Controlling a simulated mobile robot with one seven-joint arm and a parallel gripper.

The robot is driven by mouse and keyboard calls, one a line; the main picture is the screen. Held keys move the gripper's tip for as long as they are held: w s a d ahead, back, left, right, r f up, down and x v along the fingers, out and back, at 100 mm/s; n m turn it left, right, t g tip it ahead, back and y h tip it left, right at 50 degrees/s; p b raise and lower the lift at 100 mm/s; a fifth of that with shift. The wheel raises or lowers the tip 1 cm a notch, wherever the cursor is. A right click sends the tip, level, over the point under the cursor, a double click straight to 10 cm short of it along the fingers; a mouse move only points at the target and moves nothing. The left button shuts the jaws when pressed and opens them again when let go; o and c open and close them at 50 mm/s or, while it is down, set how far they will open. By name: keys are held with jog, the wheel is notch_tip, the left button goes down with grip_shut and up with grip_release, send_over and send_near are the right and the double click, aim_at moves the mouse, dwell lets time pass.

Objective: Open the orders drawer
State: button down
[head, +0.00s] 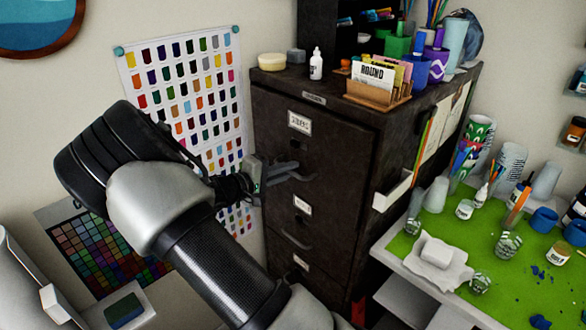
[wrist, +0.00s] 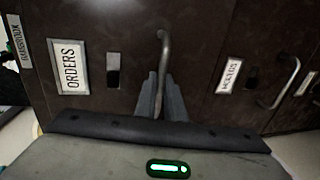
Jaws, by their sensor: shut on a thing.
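The orders drawer (head: 335,143) is the top drawer of a dark brown filing cabinet. Its front looks about flush with the cabinet. Its white label reads ORDERS in the wrist view (wrist: 68,67), which is turned sideways. The drawer's metal bar handle (wrist: 164,50) stands out from the front, beside a small dark cutout plate. My gripper (wrist: 163,90) is shut on this handle, with one grey finger on each side of it. In the head view my gripper (head: 292,172) reaches the drawer front from the left, below the label, and partly hides the handle.
Lower drawers with labels (head: 302,205) and handles (head: 295,240) sit below. The cabinet top holds a card box (head: 378,92), a white bottle (head: 316,64) and several cups. A green-topped worktable (head: 432,238) with cups and bottles stands close on the right. A colour chart (head: 190,85) hangs at left.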

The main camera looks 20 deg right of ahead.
jog(key=f+b+v, duration=0.1)
jog(key=f+v, duration=0.1)
jog(key=v, duration=1)
jog(key=a+f+b+v, duration=0.1)
jog(key=f+v, duration=0.2)
jog(key=v, duration=0.9)
jog(key=shift+s+a, duration=0.25)
jog(key=shift+a, duration=0.05)
jog(key=c, duration=1.9)
grip_release()
jog(key=shift+o, duration=0.2)
jog(key=shift+a, duration=0.1)
jog(key=v, duration=1.7)
jog(key=shift+b, duration=0.4)
jog(key=shift+a, duration=0.1)
